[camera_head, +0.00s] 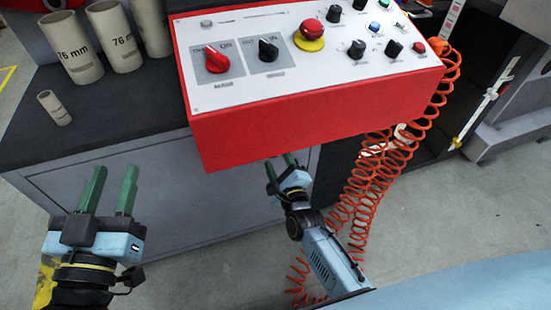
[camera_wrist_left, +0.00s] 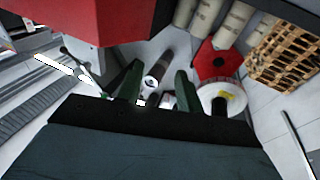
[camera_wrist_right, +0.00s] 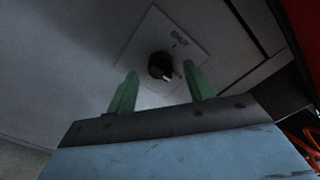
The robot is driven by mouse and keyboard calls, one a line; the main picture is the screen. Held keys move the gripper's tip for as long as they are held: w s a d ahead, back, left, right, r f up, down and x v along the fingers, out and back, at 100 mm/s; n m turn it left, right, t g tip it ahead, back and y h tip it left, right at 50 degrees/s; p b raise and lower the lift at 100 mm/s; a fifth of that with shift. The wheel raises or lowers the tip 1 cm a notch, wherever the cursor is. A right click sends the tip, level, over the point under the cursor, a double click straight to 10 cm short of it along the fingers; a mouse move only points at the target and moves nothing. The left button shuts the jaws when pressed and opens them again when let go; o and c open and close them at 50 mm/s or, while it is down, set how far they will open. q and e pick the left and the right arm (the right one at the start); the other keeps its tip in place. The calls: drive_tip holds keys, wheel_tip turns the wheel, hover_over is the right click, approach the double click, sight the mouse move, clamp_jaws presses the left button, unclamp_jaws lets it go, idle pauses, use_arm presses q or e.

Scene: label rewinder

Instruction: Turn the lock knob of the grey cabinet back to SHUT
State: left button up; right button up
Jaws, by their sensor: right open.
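The grey cabinet (camera_head: 190,205) stands under a black top, below and left of the red control box. Its lock knob (camera_wrist_right: 161,66) is black and sits on a pale square plate (camera_wrist_right: 150,35) in the right wrist view. The plate reads SHUT above the knob; the knob's white mark points to the lower right, away from that word. My right gripper (camera_wrist_right: 159,72) is open, its green fingers on either side of the knob in the picture; I cannot tell whether they touch. In the head view the red box hides the knob. My left gripper (camera_head: 113,172) is open and empty at the left.
The red control box (camera_head: 310,122) overhangs my right gripper, with several knobs on its panel. A coiled orange hose (camera_head: 365,185) hangs right of my right arm. Cardboard cores (camera_head: 75,50) stand on the black top (camera_head: 110,105). The floor left of the cabinet is clear.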

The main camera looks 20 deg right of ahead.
use_arm(q)
drive_tip(key=shift+s+d+r+t+h+b, duration=0.1)
drive_tip(key=shift+s+r+t+h+b, duration=0.1)
drive_tip(key=shift+r+t, duration=0.55)
drive_tip(key=shift+s+d+r+t+h+b, duration=0.15)
drive_tip(key=shift+r+t, duration=0.3)
drive_tip(key=shift+r, duration=0.45)
use_arm(e)
drive_tip(key=shift+w, duration=1)
use_arm(q)
drive_tip(key=shift+a, duration=0.1)
use_arm(e)
drive_tip(key=c, duration=1)
